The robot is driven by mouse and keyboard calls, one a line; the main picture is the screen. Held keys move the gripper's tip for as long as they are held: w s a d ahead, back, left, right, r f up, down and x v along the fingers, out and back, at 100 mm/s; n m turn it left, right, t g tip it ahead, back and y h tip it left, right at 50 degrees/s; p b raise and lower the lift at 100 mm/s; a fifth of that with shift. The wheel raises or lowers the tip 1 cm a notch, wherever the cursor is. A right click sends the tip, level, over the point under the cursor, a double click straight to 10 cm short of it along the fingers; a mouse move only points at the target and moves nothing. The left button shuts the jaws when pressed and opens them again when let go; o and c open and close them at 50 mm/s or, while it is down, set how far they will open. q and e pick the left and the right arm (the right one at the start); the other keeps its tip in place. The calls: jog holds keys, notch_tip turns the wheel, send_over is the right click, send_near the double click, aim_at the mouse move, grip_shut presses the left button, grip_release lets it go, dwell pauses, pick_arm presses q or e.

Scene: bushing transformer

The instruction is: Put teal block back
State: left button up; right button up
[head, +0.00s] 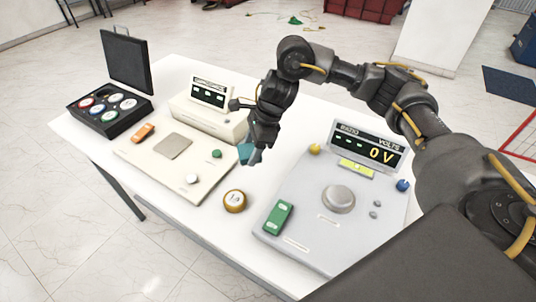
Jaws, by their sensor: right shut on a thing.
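The teal block (244,153) shows at the tip of my right gripper (255,153), above the right edge of the beige capacitance device (150,160). My right gripper points down and is shut on the block. The fingers hide part of the block, and I cannot tell how far it is above the table. My left gripper is not in view.
A grey ratio meter (300,222) reading 0 V stands at the right, with a green block (278,216). A round gold-rimmed weight (234,201) lies between the devices. An open black case (110,128) with several coloured discs stands at the far left.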

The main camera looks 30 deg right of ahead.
jog(key=p, duration=0.1)
send_over(264, 165)
jog(key=d, duration=0.1)
jog(key=f, duration=0.6)
jog(key=shift+s+f, duration=0.2)
jog(key=shift+f, duration=0.1)
notch_tip(264, 165, down, 3)
jog(key=shift+d+p, duration=0.15)
jog(key=shift+p, duration=0.25)
jog(key=shift+w+f, duration=0.1)
jog(key=shift+f, duration=0.15)
jog(key=shift+f, duration=0.15)
jog(key=o, duration=1)
jog(key=shift+c, duration=0.2)
